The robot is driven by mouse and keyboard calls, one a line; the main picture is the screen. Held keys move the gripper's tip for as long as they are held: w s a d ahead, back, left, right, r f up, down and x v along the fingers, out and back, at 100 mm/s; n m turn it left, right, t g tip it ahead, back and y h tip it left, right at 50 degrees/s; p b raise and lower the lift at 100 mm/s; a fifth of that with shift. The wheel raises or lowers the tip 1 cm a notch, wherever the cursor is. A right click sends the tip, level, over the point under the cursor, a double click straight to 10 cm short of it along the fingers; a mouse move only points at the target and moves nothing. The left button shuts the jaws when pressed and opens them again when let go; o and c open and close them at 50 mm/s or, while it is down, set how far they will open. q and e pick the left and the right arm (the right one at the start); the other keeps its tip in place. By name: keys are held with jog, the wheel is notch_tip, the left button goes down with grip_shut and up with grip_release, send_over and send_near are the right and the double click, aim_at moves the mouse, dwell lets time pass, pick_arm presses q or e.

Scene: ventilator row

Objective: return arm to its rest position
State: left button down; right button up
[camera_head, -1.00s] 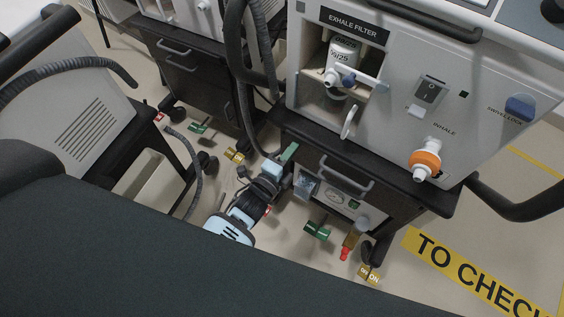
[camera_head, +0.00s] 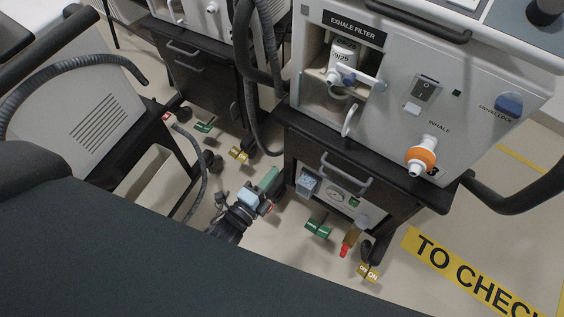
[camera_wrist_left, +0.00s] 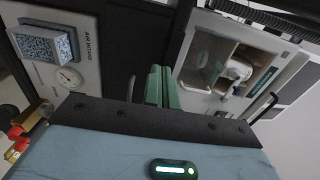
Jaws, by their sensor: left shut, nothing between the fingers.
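My left gripper (camera_head: 272,179) has green fingers and is shut with nothing between them. In the head view it hangs low, in front of the dark cart (camera_head: 385,188) under the ventilator (camera_head: 400,95). In the left wrist view its fingers (camera_wrist_left: 164,86) are closed together. Their tips appear in front of the dark cart front, apart from the air intake block (camera_wrist_left: 42,44) at the left. Much of my left arm is hidden behind the dark shape at the bottom of the head view. My right gripper is out of view.
The ventilator's exhale filter (camera_head: 345,62) sits in its open bay. Green tags (camera_head: 318,228) and a yellow tag (camera_head: 368,272) hang low on the cart. A second cart (camera_head: 195,70) stands behind, and a grey panel with a hose (camera_head: 85,125) stands left. Floor shows between them.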

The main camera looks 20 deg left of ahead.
pick_arm(q)
jog(key=shift+v, duration=1.55)
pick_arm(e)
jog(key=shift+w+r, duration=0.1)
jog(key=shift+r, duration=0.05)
pick_arm(q)
jog(key=s+a+f+n+g+y, duration=0.15)
jog(key=s+n+g, duration=0.65)
jog(key=s, duration=0.9)
jog(key=s+a+f+n+g+y, duration=0.1)
jog(key=s+a+f+n+g, duration=0.15)
jog(key=s+n, duration=1.1)
jog(key=w+r+m+t+p, duration=0.2)
jog(key=w+r+p, duration=0.1)
jog(key=r+p, duration=1.6)
jog(key=shift+w+d+m+p, duration=0.2)
jog(key=shift+w+m+p, duration=0.1)
jog(key=shift+m, duration=0.05)
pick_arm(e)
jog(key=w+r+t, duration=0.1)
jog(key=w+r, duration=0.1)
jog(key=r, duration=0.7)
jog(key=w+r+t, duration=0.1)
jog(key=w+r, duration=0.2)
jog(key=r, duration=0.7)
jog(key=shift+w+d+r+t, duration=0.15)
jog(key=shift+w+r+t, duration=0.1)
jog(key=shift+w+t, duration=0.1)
